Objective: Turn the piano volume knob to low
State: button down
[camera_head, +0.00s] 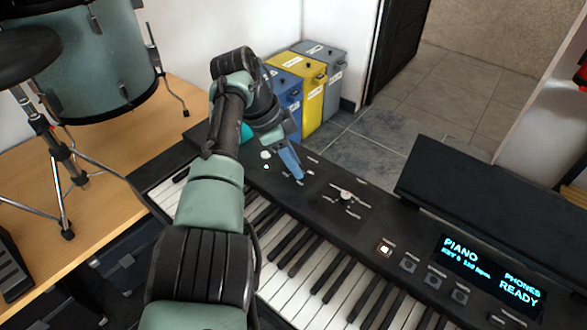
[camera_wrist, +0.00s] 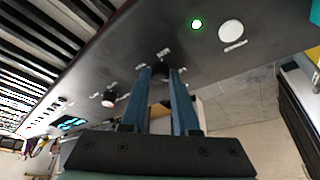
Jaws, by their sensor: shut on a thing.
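The black digital piano (camera_head: 375,230) has a control panel behind its keys. My gripper (camera_head: 297,177) reaches down to the left part of that panel. In the wrist view, its two blue fingers (camera_wrist: 159,73) are shut around a small dark knob (camera_wrist: 159,67), one on each side. Small labels ring this knob but are too small to read, and its pointer is hidden. In the head view the fingers cover the knob. A second knob (camera_head: 347,195), with a pale top, stands to the right and is apart from my gripper; it also shows in the wrist view (camera_wrist: 109,98).
A green light (camera_head: 266,167) and white round button (camera_head: 265,155) lie left of my gripper. The display (camera_head: 490,270) reads PIANO, PHONES, READY. A black music stand (camera_head: 485,195) rises at right. Bins (camera_head: 311,90) stand behind; drums (camera_head: 85,60) stand left.

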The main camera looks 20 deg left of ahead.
dwell(0.4)
jog(key=c, duration=0.7)
grip_release()
jog(key=v, duration=1.3)
jog(key=shift+w+p, duration=0.2)
jog(key=shift+p, duration=0.2)
